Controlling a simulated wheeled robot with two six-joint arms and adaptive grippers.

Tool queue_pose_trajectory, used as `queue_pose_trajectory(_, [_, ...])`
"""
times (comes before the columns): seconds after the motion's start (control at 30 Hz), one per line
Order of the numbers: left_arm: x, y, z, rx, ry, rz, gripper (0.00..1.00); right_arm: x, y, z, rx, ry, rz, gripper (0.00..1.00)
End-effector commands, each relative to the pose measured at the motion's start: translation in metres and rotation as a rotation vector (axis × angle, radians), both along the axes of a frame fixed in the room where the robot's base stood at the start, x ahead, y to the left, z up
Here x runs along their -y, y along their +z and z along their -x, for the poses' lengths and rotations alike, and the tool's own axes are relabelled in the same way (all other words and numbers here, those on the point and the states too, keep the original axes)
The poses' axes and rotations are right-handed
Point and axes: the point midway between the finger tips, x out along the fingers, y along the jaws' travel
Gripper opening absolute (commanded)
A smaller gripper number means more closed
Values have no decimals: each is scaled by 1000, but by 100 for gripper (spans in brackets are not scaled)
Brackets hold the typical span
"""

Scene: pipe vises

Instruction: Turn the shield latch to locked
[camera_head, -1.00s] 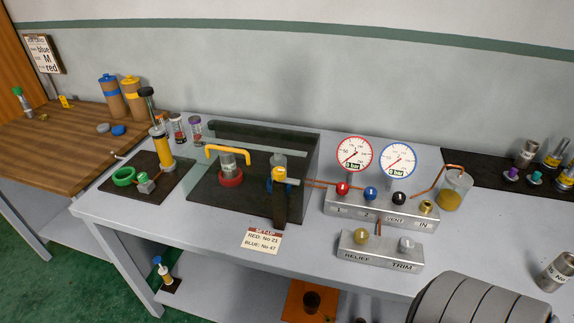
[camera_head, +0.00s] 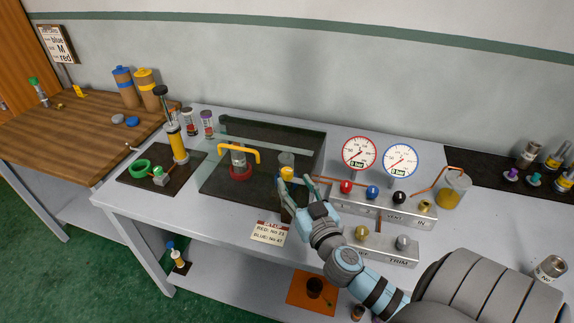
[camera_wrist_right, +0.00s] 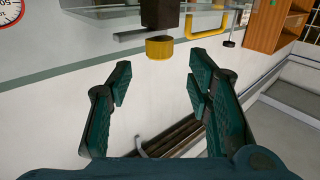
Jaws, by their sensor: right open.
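A clear shield with a yellow handle (camera_head: 239,152) stands on the dark plate (camera_head: 215,184). A short yellow knob (camera_head: 287,173), which looks like the shield latch, sits at the plate's right front corner. My right gripper (camera_head: 298,184) is beside and in front of it, partly covering it and its dark post. In the right wrist view the yellow knob (camera_wrist_right: 160,48) lies just beyond the open fingertips (camera_wrist_right: 160,82), roughly centred between them, with a dark block (camera_wrist_right: 160,14) behind it. The gripper appears empty; contact is not visible. My left gripper is not in view.
A valve block (camera_head: 410,213) with red, blue and black knobs and two gauges stands close to the right. A lower RELIEF/TRIM block (camera_head: 378,248) is partly behind my arm. A paper label (camera_head: 269,232) lies at the table's front edge.

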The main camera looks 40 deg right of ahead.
Motion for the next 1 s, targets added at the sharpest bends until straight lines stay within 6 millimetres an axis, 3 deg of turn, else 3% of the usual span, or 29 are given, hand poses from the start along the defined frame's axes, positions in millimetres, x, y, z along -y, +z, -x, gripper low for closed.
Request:
queue_pose_trajectory(0.1, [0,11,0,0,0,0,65,9,5,-29,1,-2,-1,46])
queue_pose_trajectory(0.23, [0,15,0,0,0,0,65,15,3,-50,0,-2,-1,46])
queue_pose_trajectory(0.6, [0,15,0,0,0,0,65,18,0,-61,-2,-1,-2,46])
queue_pose_trajectory(0.67, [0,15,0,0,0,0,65,18,0,-61,-2,-1,-2,40])
queue_pose_trajectory(0.9, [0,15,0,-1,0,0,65,19,0,-61,-2,-1,-2,1])
queue_pose_trajectory(1.0, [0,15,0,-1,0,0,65,19,0,-61,-2,-1,-1,0])
